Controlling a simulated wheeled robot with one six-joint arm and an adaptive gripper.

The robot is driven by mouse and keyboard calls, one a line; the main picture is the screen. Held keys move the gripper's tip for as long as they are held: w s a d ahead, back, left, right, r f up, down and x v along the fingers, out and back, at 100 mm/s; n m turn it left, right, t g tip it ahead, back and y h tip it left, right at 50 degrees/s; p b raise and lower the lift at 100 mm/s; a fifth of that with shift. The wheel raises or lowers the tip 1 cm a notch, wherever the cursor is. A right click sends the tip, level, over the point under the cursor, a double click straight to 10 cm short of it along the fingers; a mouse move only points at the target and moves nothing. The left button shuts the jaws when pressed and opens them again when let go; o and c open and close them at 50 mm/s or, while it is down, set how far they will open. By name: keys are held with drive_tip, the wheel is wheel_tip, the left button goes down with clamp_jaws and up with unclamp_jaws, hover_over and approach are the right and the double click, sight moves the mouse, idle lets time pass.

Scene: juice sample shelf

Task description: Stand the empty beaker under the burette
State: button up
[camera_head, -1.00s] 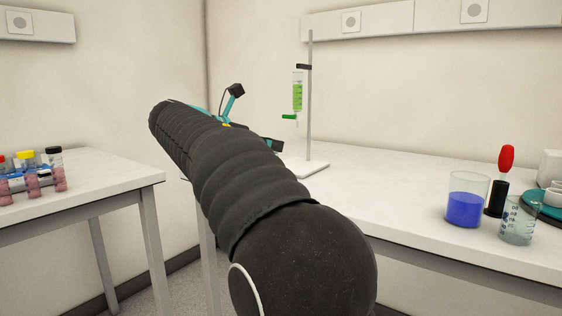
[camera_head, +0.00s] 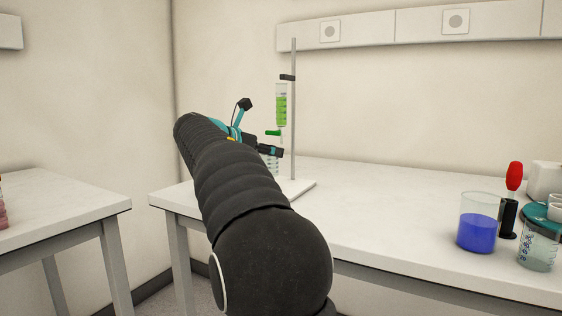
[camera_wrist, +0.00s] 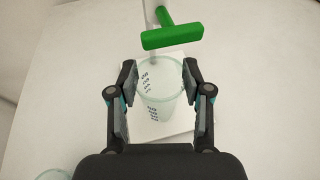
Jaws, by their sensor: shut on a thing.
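The empty clear beaker (camera_wrist: 160,92) with dark markings is between the fingers of my gripper (camera_wrist: 160,86) in the wrist view. My gripper (camera_head: 268,151) is shut on it. In the head view a small part of the beaker (camera_head: 272,164) shows below the gripper. The burette (camera_head: 281,110) holds green liquid and is clamped to a rod. Its green tap (camera_wrist: 172,36) appears just beyond the beaker's rim in the wrist view. The white stand base (camera_wrist: 183,122) lies beneath the beaker; I cannot tell whether they touch.
A beaker of blue liquid (camera_head: 478,235), a red-topped black tool (camera_head: 511,195) and another clear beaker (camera_head: 540,248) stand at the bench's right. A glass rim (camera_wrist: 54,174) shows at the wrist view's lower left. The middle of the bench (camera_head: 385,200) is clear.

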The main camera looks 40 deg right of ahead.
sight(263, 157)
drive_tip(key=shift+w+d+f+b, duration=0.1)
drive_tip(key=shift+w+d+f, duration=0.05)
drive_tip(key=shift+d+f, duration=0.6)
drive_tip(key=shift+w+d+f+b, duration=0.15)
drive_tip(key=shift+d+f, duration=0.25)
drive_tip(key=shift+d, duration=0.6)
drive_tip(key=shift+w+d+f+b, duration=0.1)
drive_tip(key=shift+w+d+f, duration=0.05)
drive_tip(key=shift+d+f, duration=0.6)
drive_tip(key=shift+d, duration=0.1)
drive_tip(key=o, duration=1.1)
drive_tip(key=shift+r, duration=0.2)
drive_tip(key=v, duration=1.2)
drive_tip(key=shift+s, duration=0.1)
